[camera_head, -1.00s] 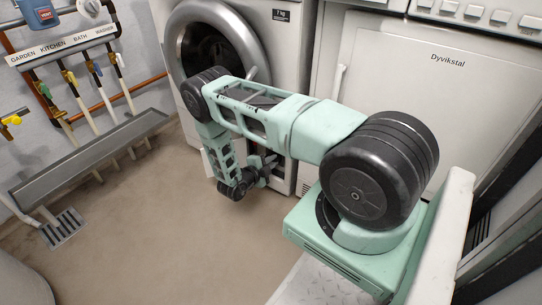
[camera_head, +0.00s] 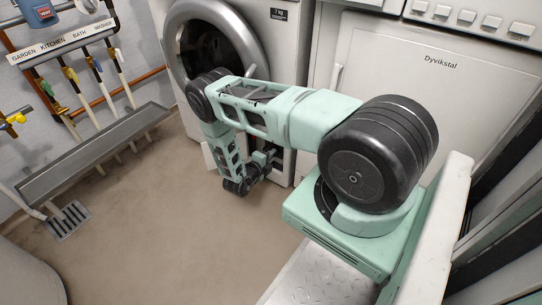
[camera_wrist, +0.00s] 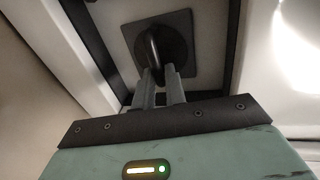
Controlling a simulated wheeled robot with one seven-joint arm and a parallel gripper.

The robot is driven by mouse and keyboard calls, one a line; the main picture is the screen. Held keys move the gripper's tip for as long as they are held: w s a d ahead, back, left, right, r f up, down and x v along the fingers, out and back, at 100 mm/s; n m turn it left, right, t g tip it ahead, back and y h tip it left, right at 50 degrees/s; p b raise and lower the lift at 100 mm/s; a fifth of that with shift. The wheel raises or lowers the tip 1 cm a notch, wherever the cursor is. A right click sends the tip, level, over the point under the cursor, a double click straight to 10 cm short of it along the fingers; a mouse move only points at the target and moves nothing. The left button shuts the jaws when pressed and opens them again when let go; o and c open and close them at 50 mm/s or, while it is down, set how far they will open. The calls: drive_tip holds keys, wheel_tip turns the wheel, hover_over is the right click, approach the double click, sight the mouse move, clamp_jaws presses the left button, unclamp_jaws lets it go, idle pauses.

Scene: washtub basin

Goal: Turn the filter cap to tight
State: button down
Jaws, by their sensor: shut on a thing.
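The filter cap (camera_wrist: 178,42) is a dark round cap with a raised curved grip bar, set in front of a grey square plate, in the upper middle of the wrist view. My gripper (camera_wrist: 160,76) comes from below with its two grey fingers shut on the cap's bar. The fingers cover the bar's lower end. In the head view my gripper (camera_head: 267,157) is low at the front of the washing machine (camera_head: 285,60). There my arm hides the cap, and no tightness mark is readable.
A white Dyvikstal appliance (camera_head: 400,75) stands right of the washer. Labelled taps and hoses (camera_head: 70,75) hang on the left wall above a grey trough (camera_head: 95,150). A floor drain (camera_head: 68,220) lies at left. The brown floor in the middle is clear.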

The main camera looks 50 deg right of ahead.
drive_tip(key=shift+s+f, duration=0.1)
drive_tip(key=c, duration=1.5)
unclamp_jaws()
drive_tip(key=shift+a, duration=0.1)
drive_tip(key=p+v, duration=0.5)
drive_tip(key=v, duration=1.2)
drive_tip(key=shift+p, duration=0.35)
drive_tip(key=shift+a, duration=0.1)
